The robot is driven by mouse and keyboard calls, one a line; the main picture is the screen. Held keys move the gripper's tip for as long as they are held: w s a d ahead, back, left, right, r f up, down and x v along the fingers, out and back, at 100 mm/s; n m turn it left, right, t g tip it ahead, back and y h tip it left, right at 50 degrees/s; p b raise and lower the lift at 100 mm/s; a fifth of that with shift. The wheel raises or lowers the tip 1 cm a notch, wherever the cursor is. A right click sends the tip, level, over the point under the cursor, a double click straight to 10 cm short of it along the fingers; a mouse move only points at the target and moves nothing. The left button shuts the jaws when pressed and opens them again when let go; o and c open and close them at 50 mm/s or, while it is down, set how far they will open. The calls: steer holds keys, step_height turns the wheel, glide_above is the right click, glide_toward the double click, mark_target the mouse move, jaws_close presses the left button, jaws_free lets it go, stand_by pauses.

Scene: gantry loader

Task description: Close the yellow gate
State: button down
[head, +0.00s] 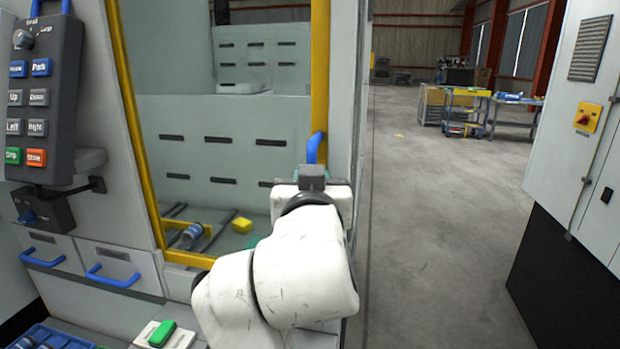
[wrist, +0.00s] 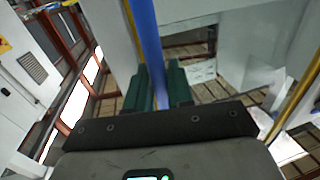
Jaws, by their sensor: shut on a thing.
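The yellow gate (head: 320,75) is a yellow-framed clear panel on the front of the grey machine, seen in the head view. Its blue handle (head: 316,147) stands upright at the right side of the frame. My gripper (wrist: 160,85) is at this handle, with its green fingers shut on the blue bar (wrist: 147,45) in the wrist view. In the head view my white arm hides the fingers and the lower part of the handle. The yellow frame also shows at the right of the wrist view (wrist: 298,95).
A control pendant (head: 35,95) hangs at the left, above two drawers with blue handles (head: 113,275). A yellow block (head: 241,225) lies inside the machine. A grey cabinet (head: 580,110) stands at the right. The floor (head: 440,220) between is clear.

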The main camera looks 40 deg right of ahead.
steer(key=c, duration=1.2)
jaws_free()
steer(key=shift+s+d, duration=0.25)
steer(key=shift+a, duration=0.1)
steer(key=shift+s+a, duration=0.1)
steer(key=shift+a, duration=0.05)
steer(key=b+v, duration=0.1)
steer(key=v, duration=0.9)
steer(key=shift+s+a, duration=0.15)
